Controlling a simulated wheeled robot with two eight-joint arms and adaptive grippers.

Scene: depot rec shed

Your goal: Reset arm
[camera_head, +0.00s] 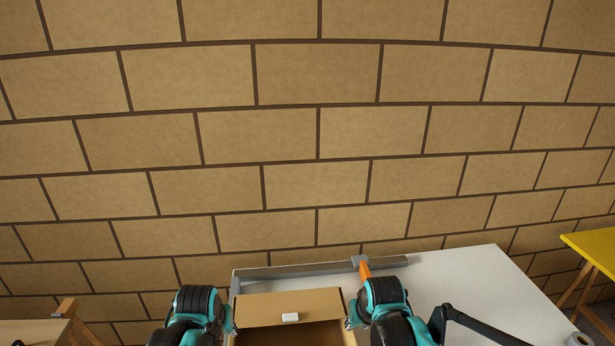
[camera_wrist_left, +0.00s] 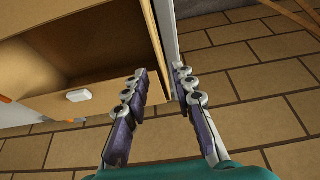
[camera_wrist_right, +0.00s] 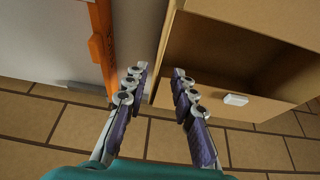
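My left gripper (camera_head: 232,322) is low in the head view, at the left side of a light-brown box. In the left wrist view its two fingers (camera_wrist_left: 162,90) stand apart with nothing held between them. My right gripper (camera_head: 350,320) is at the box's right side. In the right wrist view its fingers (camera_wrist_right: 158,90) are also apart and empty. Both wrist views show the box from the side, with an open hollow and a panel bearing a white handle.
The brown box (camera_head: 290,305) stands on a white table (camera_head: 460,280) between my grippers, its white handle (camera_head: 290,318) facing up. A grey bar (camera_head: 300,270) with an orange-handled clamp (camera_head: 364,267) lies behind it. A yellow table (camera_head: 595,245) is at right.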

